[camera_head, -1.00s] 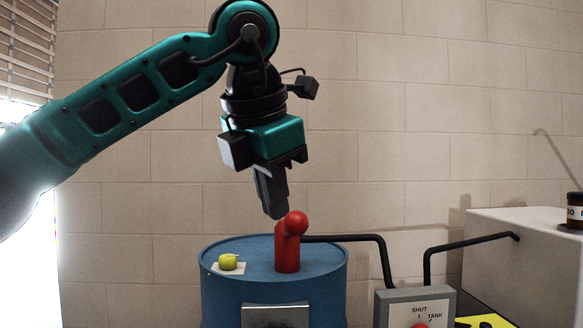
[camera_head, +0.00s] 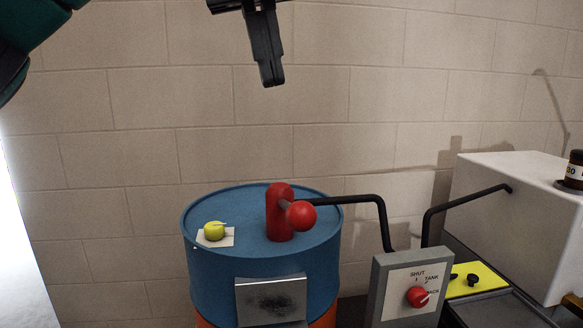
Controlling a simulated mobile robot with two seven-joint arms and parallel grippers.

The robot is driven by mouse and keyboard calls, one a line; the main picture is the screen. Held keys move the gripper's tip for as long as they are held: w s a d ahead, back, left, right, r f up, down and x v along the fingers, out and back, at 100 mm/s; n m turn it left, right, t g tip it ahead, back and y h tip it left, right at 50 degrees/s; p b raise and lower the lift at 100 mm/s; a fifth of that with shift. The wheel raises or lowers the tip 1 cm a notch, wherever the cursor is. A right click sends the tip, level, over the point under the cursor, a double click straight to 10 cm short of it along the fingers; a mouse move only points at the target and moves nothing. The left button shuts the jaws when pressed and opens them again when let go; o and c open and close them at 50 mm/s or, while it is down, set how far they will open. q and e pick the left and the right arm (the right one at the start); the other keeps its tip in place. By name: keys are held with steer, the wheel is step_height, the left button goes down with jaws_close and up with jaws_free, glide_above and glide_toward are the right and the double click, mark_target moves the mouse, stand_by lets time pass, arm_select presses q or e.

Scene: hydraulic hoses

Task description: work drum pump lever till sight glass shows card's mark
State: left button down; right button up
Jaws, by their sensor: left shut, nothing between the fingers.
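The blue drum (camera_head: 215,275) stands at lower centre. On its lid is a red pump post (camera_head: 278,222) with a short lever ending in a red ball knob (camera_head: 300,214), which points toward me and a little right. My left gripper (camera_head: 272,84) is shut and empty, pointing down at the top of the view. It is well above the pump and touches nothing. A metal plate (camera_head: 271,290) with a dark speckled square is on the drum's front. I cannot make out a sight glass or a marked card. My right gripper is out of view.
A black hose (camera_head: 378,205) runs from the pump to a grey valve box (camera_head: 381,293) with a red knob (camera_head: 417,297). Another hose (camera_head: 470,202) reaches the white tank (camera_head: 500,215). A dark jar (camera_head: 576,170) stands on the tank.

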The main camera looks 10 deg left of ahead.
arm_select(q)
steer(key=shift+f, duration=0.1)
steer(key=b, duration=0.2)
glide_toward(298, 202)
steer(key=f, duration=0.4)
steer(key=d+f, duration=0.1)
steer(key=f, duration=0.1)
steer(key=shift+w+f, duration=0.25)
steer(key=shift+f, duration=0.15)
